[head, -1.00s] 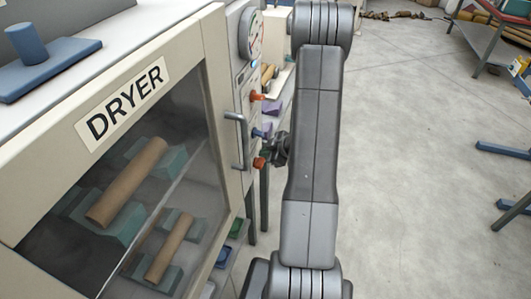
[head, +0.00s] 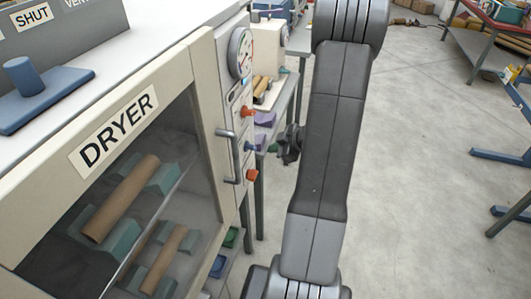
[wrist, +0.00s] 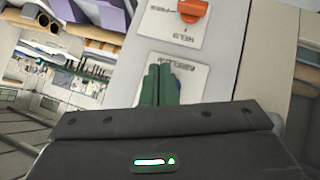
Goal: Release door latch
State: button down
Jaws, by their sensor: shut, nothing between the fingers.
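The dryer door (head: 140,165) is shut, with a dark window and a grey bar handle (head: 229,157) at its right edge. On the panel beside it are an upper orange knob (head: 246,112), a blue knob (head: 250,147) and a lower orange knob (head: 251,176). I cannot tell which one is the latch release.
A round gauge (head: 240,52) tops the panel. A blue block with a peg (head: 35,92) is on the dryer's top. Cardboard tubes (head: 122,197) lie on cradles inside. Shelves stand behind the gripper. Open floor (head: 420,170) lies to the right.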

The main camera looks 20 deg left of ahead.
jog(key=shift+d+r, duration=0.6)
